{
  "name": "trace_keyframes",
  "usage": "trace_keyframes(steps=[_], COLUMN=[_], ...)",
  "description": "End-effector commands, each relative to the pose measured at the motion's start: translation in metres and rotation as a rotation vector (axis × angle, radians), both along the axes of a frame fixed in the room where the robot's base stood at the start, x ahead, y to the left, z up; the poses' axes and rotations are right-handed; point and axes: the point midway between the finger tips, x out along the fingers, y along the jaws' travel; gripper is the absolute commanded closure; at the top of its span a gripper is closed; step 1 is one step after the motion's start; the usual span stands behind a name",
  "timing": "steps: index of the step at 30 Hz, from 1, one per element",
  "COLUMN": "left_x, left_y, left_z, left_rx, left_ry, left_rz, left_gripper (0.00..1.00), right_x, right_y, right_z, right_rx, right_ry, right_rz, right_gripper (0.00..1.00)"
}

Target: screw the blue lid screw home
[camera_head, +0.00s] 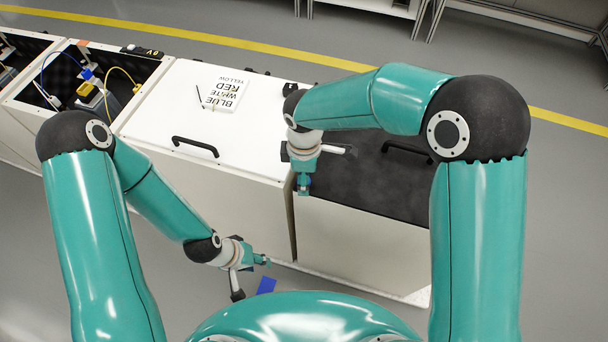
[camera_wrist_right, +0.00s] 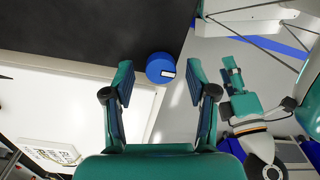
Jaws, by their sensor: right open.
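The blue lid screw (camera_wrist_right: 158,66) is a round blue knob with a white mark, at the edge of the dark lid (camera_wrist_right: 120,25) in the right wrist view. My right gripper (camera_wrist_right: 161,80) is open, one finger on each side of the screw in the picture, with clear gaps. How deep the fingers reach around it cannot be told. In the head view my right gripper (camera_head: 303,184) is over the front corner of the dark lid (camera_head: 350,185), and I cannot make out the screw there. My left gripper (camera_head: 260,260) hangs low before the white cabinet, away from the screw; its jaw gap is unclear.
A white-topped cabinet (camera_head: 165,115) with a black handle (camera_head: 195,146) adjoins the dark lid. A card with colour words (camera_head: 225,88) lies on it. The dark lid has a handle (camera_head: 408,150). An open bay with cables (camera_head: 95,90) is further left.

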Motion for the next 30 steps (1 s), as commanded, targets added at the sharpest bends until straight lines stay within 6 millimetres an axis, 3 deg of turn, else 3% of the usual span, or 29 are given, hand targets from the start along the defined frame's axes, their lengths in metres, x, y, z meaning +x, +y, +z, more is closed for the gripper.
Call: trace_keyframes(steps=[11,22,30], left_x=[0.0,0.0,0.0], left_y=[0.0,0.0,0.0], left_z=[0.0004,0.0004,-0.002], left_rx=[0.0,0.0,0.0], left_ry=[0.0,0.0,0.0], left_rz=[0.0,0.0,0.0], left_gripper=[0.6,0.6,0.6], right_x=[-0.0002,-0.0001,0.0001], right_y=[0.0003,0.0005,0.0006], right_z=[-0.0069,-0.0065,-0.007], right_rx=[0.0,0.001,0.001], right_ry=[0.0,-0.001,-0.001], right_rz=[0.001,0.001,-0.016], right_gripper=[0.43,1.0,1.0])
